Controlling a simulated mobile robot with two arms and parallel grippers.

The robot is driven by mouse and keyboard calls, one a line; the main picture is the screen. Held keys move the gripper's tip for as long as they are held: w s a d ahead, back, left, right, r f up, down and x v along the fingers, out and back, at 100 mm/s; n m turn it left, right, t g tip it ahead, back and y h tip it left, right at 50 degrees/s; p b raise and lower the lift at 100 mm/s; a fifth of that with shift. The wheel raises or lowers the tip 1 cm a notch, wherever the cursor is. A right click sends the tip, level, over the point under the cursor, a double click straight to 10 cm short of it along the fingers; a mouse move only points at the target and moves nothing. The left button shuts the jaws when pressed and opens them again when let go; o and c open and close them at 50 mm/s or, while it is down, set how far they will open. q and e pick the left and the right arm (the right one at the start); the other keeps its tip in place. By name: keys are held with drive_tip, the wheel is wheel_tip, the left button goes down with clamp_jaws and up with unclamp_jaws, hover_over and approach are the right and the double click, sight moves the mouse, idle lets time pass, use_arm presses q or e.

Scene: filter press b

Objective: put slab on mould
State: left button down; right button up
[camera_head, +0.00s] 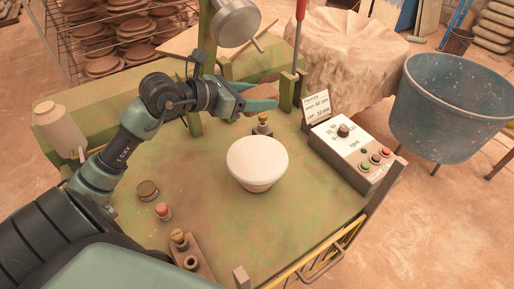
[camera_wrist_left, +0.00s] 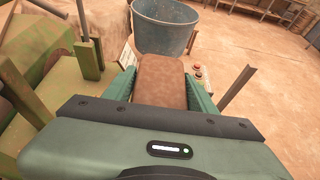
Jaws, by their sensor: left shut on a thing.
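The slab (camera_head: 264,90) is a brown block. My left gripper (camera_head: 258,97) is shut on it and holds it above the green table, behind the mould. In the left wrist view the slab (camera_wrist_left: 161,82) sits between the two green fingers (camera_wrist_left: 160,92). The mould (camera_head: 257,158) looks like a white, round, bowl-shaped piece with a smooth pale top, upright near the middle of the table. The slab is up and behind it, apart from it. My right gripper is not in view.
A control box (camera_head: 353,152) with knob and buttons stands at the table's right, a small sign (camera_head: 316,104) behind it. A press head (camera_head: 235,22) hangs at the back. A beige jar (camera_head: 60,130) stands left. A blue tub (camera_head: 450,105) is beyond the table.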

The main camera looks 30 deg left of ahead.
use_arm(q)
drive_tip(key=shift+w+a+r, duration=0.1)
drive_tip(key=shift+a+r, duration=0.1)
drive_tip(key=p, duration=0.2)
hover_over(257, 156)
wheel_tip(257, 156, down, 15)
drive_tip(key=shift+r, duration=0.2)
drive_tip(key=shift+f+b, duration=0.3)
drive_tip(key=shift+f, duration=2.15)
drive_tip(key=shift+f, duration=0.15)
drive_tip(key=shift+c, duration=2.4)
unclamp_jaws()
